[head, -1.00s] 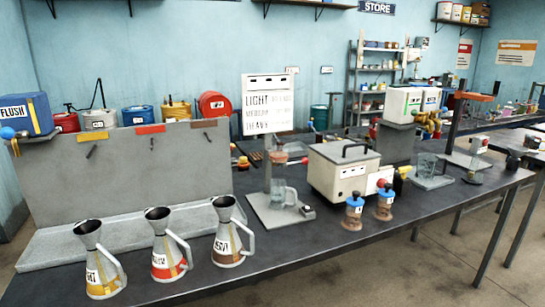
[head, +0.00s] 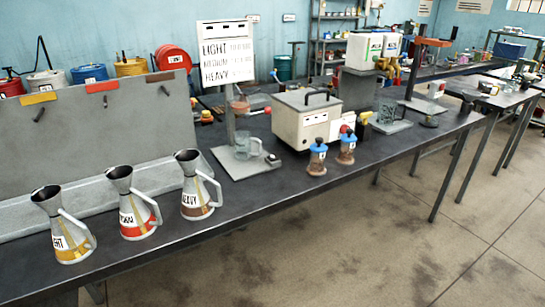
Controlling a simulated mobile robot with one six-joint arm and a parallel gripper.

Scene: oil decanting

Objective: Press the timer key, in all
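No part clearly marked as a timer key can be read at this distance. A small dark piece (head: 273,159) sits on the grey base of a stand beside a glass beaker (head: 247,147); I cannot tell if it is a key. A cream box machine (head: 298,126) with a dark handle stands right of it, with a white label and a red knob (head: 344,129) on its right side. Its small front markings are too small to read. My gripper is not in view.
Three metal jugs stand at the front left, with yellow (head: 65,240), red (head: 138,218) and brown (head: 197,200) bands. Two blue-capped bottles (head: 317,160) (head: 346,148) stand near the bench's front edge. A LIGHT/HEAVY board (head: 226,55) rises behind. Floor (head: 400,235) is clear.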

